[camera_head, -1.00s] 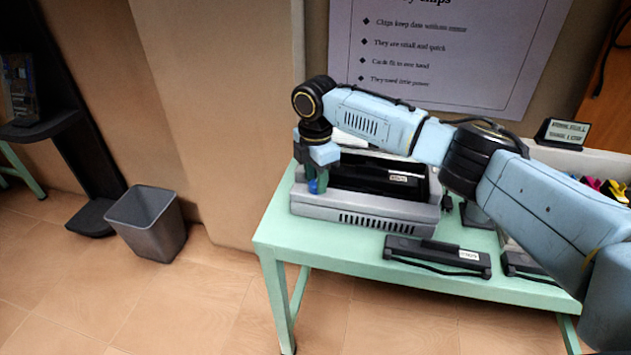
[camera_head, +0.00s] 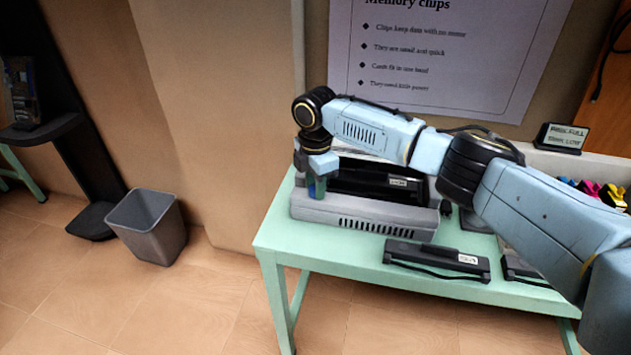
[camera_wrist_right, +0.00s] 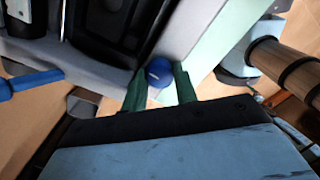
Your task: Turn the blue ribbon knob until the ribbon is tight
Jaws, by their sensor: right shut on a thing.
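The blue ribbon knob (camera_wrist_right: 159,72) sits at the corner of the grey printer-like machine (camera_head: 362,214) on the green table. My right gripper (camera_wrist_right: 160,84) has its two green fingers on either side of the knob and is shut on it. In the head view my right gripper (camera_head: 317,186) points down at the machine's left end and hides most of the knob. A black ribbon cartridge (camera_head: 375,182) with a white label lies inside the open machine. The ribbon itself is too small to judge for tightness. My left gripper is not in view.
Two black cartridges lie at the table's front, one in the middle (camera_head: 437,260) and one farther right (camera_head: 525,268). A small sign (camera_head: 562,138) stands at the back right near coloured items. A grey bin (camera_head: 148,226) stands on the floor left of the table (camera_head: 275,248).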

